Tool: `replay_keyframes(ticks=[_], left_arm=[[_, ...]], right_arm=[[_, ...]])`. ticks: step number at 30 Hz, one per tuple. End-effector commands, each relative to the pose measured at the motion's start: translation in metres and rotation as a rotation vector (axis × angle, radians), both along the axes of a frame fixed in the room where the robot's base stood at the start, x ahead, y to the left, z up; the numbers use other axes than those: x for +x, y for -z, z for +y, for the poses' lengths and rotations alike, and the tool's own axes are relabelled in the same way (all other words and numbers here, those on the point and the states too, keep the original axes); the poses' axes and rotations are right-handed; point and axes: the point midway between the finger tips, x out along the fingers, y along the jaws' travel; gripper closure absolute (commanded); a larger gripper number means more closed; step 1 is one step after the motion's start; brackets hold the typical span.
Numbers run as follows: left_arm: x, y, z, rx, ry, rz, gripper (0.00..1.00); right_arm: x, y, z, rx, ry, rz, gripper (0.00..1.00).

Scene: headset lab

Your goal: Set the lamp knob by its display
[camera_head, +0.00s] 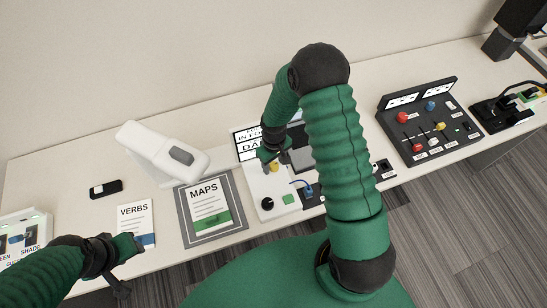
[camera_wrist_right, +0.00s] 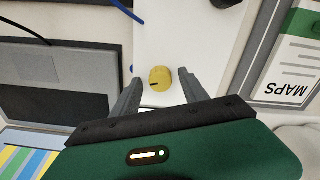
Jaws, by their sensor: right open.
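The yellow knob (camera_wrist_right: 160,78) with a dark pointer line sits on a white panel (camera_wrist_right: 180,38). In the right wrist view it lies between the tips of my right gripper (camera_wrist_right: 158,84), whose open fingers are apart from it on both sides. In the head view my right gripper (camera_head: 268,153) is over the far end of the white panel (camera_head: 264,185). A display with large black text (camera_head: 248,146) stands behind it, partly hidden by my right arm; its full reading is hidden. My left gripper (camera_head: 132,262) is low at the left; its jaws are unclear.
The panel also has a black knob (camera_head: 267,203) and a green button (camera_head: 288,198). The MAPS booklet (camera_head: 205,203), VERBS card (camera_head: 136,222) and a white lamp-like device (camera_head: 160,152) are to the left. A dark control board (camera_head: 425,125) is to the right.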

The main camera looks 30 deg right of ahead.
Motion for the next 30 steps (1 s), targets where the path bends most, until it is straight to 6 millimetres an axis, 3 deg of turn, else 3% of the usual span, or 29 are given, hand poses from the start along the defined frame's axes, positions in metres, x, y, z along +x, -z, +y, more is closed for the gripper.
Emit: replay_keyframes(ticks=[5, 12, 18, 23, 30], left_arm=[[0.0, 0.001, 0.0, 0.0, 0.0, 0.0, 0.64], [0.0, 0.001, 0.0, 0.0, 0.0, 0.0, 0.64], [0.0, 0.001, 0.0, 0.0, 0.0, 0.0, 0.64], [0.0, 0.001, 0.0, 0.0, 0.0, 0.0, 0.64], [0.0, 0.001, 0.0, 0.0, 0.0, 0.0, 0.64]], right_arm=[[0.001, -0.031, 0.0, 0.0, -0.001, -0.005, 0.48], [0.002, -0.102, -0.001, -0.002, 0.001, -0.006, 0.48], [0.003, -0.149, -0.001, -0.001, 0.001, -0.004, 0.48], [0.003, -0.164, -0.001, 0.0, -0.001, -0.002, 0.48], [0.002, -0.165, -0.001, 0.001, -0.001, 0.0, 0.48]])
